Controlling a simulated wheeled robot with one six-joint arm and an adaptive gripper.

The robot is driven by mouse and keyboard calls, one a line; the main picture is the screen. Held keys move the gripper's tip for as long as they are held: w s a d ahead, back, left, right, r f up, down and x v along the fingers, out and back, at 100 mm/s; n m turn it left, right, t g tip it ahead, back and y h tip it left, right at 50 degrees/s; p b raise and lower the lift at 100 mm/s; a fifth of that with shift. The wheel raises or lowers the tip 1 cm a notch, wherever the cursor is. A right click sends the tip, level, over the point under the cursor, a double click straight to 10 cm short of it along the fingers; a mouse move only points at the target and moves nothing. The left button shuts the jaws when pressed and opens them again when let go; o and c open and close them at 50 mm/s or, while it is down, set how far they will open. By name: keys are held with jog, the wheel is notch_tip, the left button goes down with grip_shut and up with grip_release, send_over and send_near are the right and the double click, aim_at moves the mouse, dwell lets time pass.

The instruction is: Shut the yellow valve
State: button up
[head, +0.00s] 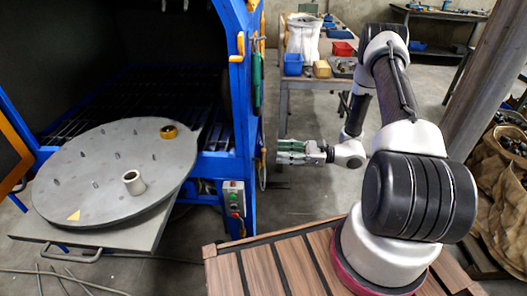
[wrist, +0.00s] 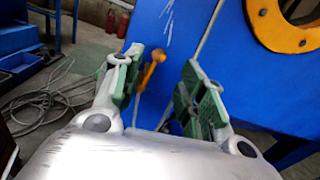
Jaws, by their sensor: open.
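A yellow lever-shaped piece (wrist: 150,72), which looks like the valve handle, shows in the wrist view between my fingers, against a blue panel. It stands upright and slightly tilted, with a rounded upper end. My gripper (wrist: 160,65) is open, with green-padded fingers on either side of the lever; I see no contact, and the remaining distance is hard to judge. In the head view my gripper (head: 281,152) points left at the side of the blue machine frame (head: 243,110). The lever cannot be clearly made out there.
A round grey turntable (head: 100,170) sits at the machine's opening. A control box (head: 234,200) is on the frame post. A workbench (head: 325,82) with bins stands behind my arm. In the wrist view, a yellow ring (wrist: 285,28) is on the blue panel and cables (wrist: 50,105) lie on the floor.

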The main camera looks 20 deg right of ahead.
aim_at(263, 150)
jog(key=x, duration=0.7)
jog(key=shift+a+r, duration=0.1)
jog(key=shift+a, duration=0.25)
grip_shut()
